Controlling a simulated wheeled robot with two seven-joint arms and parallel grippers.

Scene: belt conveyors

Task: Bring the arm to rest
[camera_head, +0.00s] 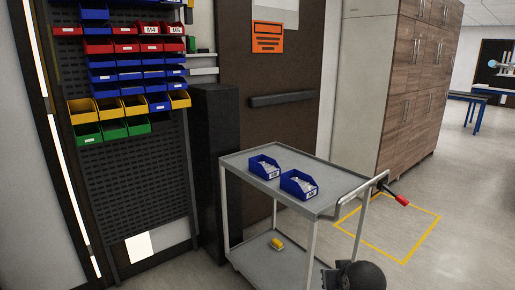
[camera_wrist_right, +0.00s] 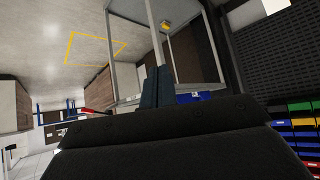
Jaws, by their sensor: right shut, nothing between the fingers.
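My right gripper (camera_wrist_right: 157,78) shows in the right wrist view, its two dark fingers together with nothing between them. The grey cart (camera_wrist_right: 128,100) is seen beyond the fingers, tilted in that view. In the head view, a dark rounded part of my own arm shows at the bottom edge, in front of the cart's right end; the gripper's fingers cannot be made out there. My left gripper is not in view.
The cart's top shelf (camera_head: 236,163) holds two blue bins (camera_head: 264,168) (camera_head: 298,184); a yellow object (camera_head: 276,243) lies on its lower shelf. A rack of coloured bins (camera_head: 125,103) stands left. A wooden cabinet (camera_head: 407,85) stands behind. Floor inside the yellow outline (camera_head: 386,232) is clear.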

